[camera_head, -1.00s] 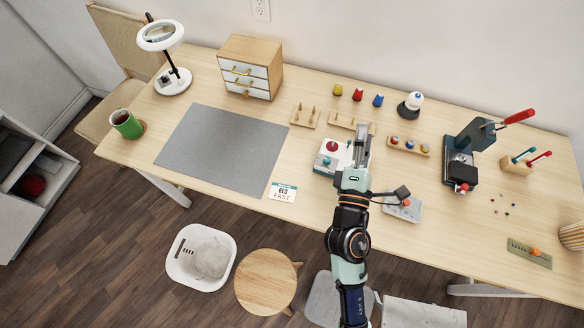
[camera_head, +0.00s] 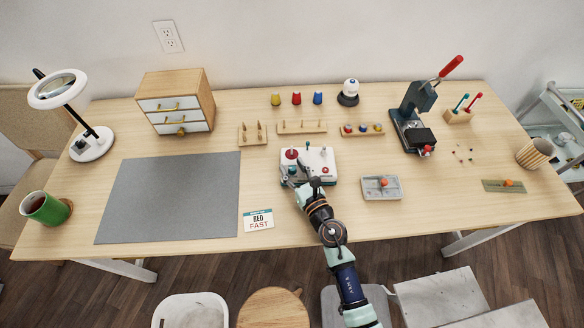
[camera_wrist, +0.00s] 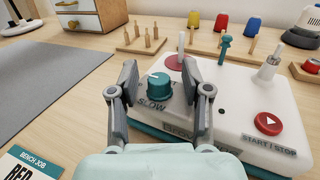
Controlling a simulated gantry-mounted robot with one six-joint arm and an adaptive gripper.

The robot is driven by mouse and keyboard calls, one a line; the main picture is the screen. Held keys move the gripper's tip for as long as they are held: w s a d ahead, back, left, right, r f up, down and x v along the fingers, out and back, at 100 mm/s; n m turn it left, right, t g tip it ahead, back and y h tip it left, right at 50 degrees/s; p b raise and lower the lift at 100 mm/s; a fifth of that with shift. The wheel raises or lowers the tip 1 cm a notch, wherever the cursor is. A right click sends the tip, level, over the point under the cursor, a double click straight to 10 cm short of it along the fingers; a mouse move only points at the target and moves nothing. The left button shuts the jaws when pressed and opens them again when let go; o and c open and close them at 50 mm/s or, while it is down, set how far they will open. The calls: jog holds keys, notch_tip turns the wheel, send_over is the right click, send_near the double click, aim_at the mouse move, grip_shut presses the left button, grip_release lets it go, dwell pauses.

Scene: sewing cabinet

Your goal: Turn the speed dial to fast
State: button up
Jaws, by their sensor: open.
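In the head view my gripper (camera_head: 293,182) is at the machine's front left and the dial is hard to make out. A card (camera_head: 258,219) reads RED and FAST.
The machine also carries a red START/STOP button (camera_wrist: 276,124), a red spool (camera_wrist: 174,62), a teal post and a metal post. A grey mat (camera_head: 170,196) lies to the left. A grey tray (camera_head: 381,188) lies to the right. Peg racks (camera_head: 302,127) stand behind.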

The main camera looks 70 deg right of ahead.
jog(key=shift+w+d, duration=0.15)
jog(key=shift+w, duration=0.05)
grip_shut()
